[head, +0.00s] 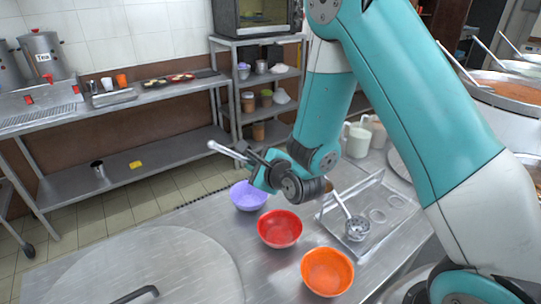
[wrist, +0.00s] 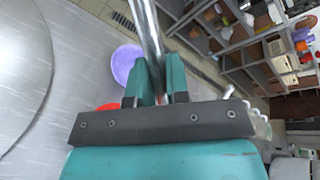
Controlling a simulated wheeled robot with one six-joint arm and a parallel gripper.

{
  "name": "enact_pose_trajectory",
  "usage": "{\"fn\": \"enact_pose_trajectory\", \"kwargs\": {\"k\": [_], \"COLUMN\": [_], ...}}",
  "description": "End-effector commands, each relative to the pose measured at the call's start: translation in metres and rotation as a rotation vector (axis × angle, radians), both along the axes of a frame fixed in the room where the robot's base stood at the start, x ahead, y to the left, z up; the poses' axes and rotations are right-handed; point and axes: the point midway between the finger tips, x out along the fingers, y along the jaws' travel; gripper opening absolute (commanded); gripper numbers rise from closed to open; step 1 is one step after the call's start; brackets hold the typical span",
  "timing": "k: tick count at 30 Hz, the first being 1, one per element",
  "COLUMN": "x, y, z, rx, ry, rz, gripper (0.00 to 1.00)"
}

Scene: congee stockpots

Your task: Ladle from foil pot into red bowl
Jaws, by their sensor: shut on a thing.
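My gripper (head: 262,172) is shut on the metal handle (head: 228,151) of a utensil, high above the counter near the purple bowl. The handle also runs upward between the fingers in the wrist view (wrist: 148,30). The utensil's scoop end is not visible. The red bowl (head: 280,230) stands upright on the counter, below and slightly right of my gripper, and looks empty. A red sliver of it shows beside my gripper in the wrist view (wrist: 107,106). I cannot tell which pot is the foil pot; large open pots (head: 503,92) with reddish-brown contents stand at the right.
The purple bowl (head: 248,196) and orange bowl (head: 327,272) flank the red bowl. A metal tray (head: 378,185) holds a perforated ladle (head: 357,229). A large round lid (head: 140,262) lies at front left. Containers (head: 357,140) stand behind the tray.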

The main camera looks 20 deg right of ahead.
Motion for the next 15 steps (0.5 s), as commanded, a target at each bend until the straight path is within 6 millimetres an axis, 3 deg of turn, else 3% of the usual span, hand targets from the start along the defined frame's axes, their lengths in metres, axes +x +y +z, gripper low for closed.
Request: {"fn": "enact_pose_trajectory", "kwargs": {"k": [9, 15], "x": [-0.051, -0.079], "y": [0.083, 0.115], "z": [0.005, 0.010], "rx": [0.003, 0.004], "ry": [0.010, 0.014], "rz": [0.197, 0.280], "gripper": [0.00, 0.00]}}
